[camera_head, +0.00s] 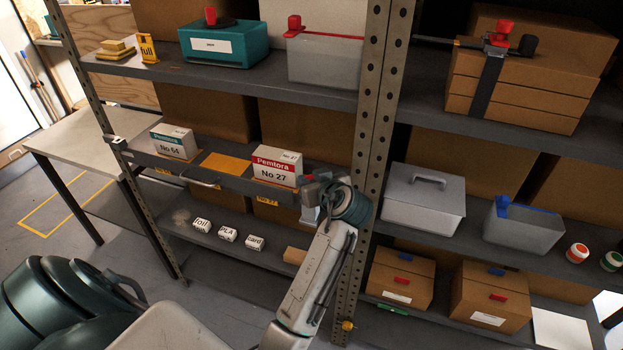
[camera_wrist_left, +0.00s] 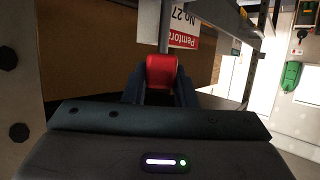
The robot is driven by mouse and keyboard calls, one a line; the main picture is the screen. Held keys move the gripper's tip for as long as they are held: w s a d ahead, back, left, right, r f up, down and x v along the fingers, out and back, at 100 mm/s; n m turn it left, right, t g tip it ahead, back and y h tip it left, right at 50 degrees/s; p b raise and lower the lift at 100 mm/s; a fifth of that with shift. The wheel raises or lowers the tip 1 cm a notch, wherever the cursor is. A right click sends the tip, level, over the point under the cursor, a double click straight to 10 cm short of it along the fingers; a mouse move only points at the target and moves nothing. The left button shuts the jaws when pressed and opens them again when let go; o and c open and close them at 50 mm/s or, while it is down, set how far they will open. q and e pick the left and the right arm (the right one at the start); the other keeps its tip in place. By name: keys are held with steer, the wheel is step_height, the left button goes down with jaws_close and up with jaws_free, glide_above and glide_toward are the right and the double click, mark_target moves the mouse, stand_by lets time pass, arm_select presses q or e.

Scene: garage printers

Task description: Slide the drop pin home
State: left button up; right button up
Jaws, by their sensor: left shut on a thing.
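My left gripper (camera_head: 312,190) is at the right end of the middle shelf rail, close to the perforated upright. It is shut on a red knob, which shows between the fingers in the left wrist view (camera_wrist_left: 162,72). A white and red Pemtora No 27 box (camera_head: 275,166) stands just left of the gripper. My right gripper is not in view.
A Pemtora No 64 box (camera_head: 175,142) and an orange mat (camera_head: 226,164) are further left on that shelf. The perforated upright (camera_head: 378,110) stands right beside my wrist. A grey lidded box (camera_head: 423,197) sits beyond it. Small labelled blocks (camera_head: 228,234) lie below.

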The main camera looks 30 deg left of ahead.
arm_select(q)
steer(key=shift+f+b, duration=1.1)
steer(key=shift+f, duration=0.35)
steer(key=shift+f+b, duration=0.8)
steer(key=shift+f, duration=0.25)
steer(key=o, duration=1)
steer(key=shift+r, duration=0.1)
steer(key=shift+o, duration=0.2)
